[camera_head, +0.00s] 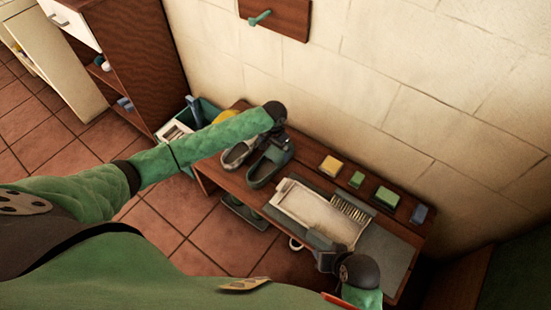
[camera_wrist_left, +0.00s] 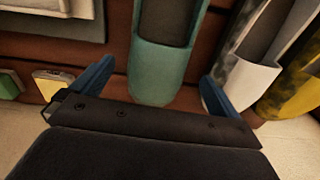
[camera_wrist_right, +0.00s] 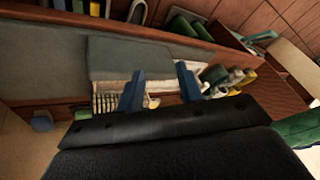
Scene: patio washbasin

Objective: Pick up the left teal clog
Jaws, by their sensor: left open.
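A teal clog (camera_head: 264,168) stands on the wooden bench, with a pale grey shoe (camera_head: 236,155) to its left. My left gripper (camera_head: 283,143) is over the clog's far end, its fingertips hard to make out there. In the left wrist view the teal clog (camera_wrist_left: 158,70) lies between and beyond the two open blue fingers, and the jaws hold nothing. The pale shoe (camera_wrist_left: 246,82) is just beyond the right finger. My right gripper (camera_head: 321,243) is by the bench's front edge. In the right wrist view its fingers (camera_wrist_right: 160,88) are apart and empty.
A yellow shoe (camera_wrist_left: 295,90) is beyond the pale one. A white tray (camera_head: 300,207) and a grey mat (camera_head: 383,256) lie right of the clog. A yellow block (camera_head: 330,165) and green blocks line the back by the wall. Green items (camera_head: 243,212) sit below the bench.

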